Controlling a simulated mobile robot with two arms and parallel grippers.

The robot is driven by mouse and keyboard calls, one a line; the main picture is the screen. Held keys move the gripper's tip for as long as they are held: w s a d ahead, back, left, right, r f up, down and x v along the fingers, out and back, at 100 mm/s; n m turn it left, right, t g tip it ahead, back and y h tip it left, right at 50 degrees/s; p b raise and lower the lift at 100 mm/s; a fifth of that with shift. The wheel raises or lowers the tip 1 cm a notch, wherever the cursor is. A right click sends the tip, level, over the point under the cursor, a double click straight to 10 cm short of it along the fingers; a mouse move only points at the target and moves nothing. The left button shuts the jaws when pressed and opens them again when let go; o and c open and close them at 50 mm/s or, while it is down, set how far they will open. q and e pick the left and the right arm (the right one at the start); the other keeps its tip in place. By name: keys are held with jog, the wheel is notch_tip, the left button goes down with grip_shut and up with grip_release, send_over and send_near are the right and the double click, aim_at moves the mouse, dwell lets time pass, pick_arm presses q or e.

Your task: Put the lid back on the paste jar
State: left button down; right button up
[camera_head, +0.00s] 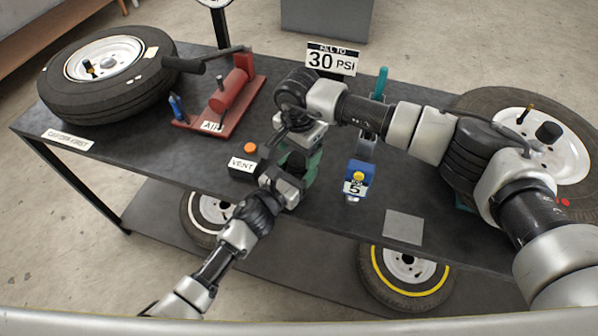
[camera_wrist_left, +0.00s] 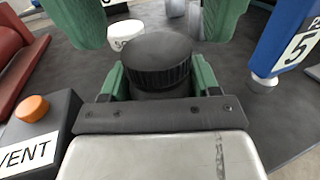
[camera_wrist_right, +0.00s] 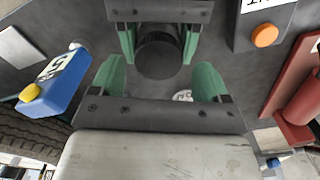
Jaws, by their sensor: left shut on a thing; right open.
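My left gripper (camera_wrist_left: 160,85) is shut on a black round jar (camera_wrist_left: 158,94). A wider black lid with a ribbed edge (camera_wrist_left: 157,60) appears to sit on top of it, with the seam hard to see. In the right wrist view the black round piece (camera_wrist_right: 158,58) shows between the left gripper's green fingers. My right gripper (camera_wrist_right: 168,75) is open and empty, its fingers apart and close to the black piece.
A small white round thing (camera_wrist_left: 125,33) with dark lettering is on the table beyond the jar. The black VENT box (camera_head: 243,168) with an orange button and the red AIR stand (camera_head: 222,105) are left. The blue gauge marked 5 (camera_head: 358,178) is right. Tires lie at both ends.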

jog(key=shift+f, duration=1.05)
jog(key=c, duration=0.9)
jog(key=m, duration=0.6)
jog(key=shift+w+m, duration=0.1)
jog(key=shift+m, duration=0.2)
jog(key=shift+c, duration=0.2)
jog(key=o, duration=1)
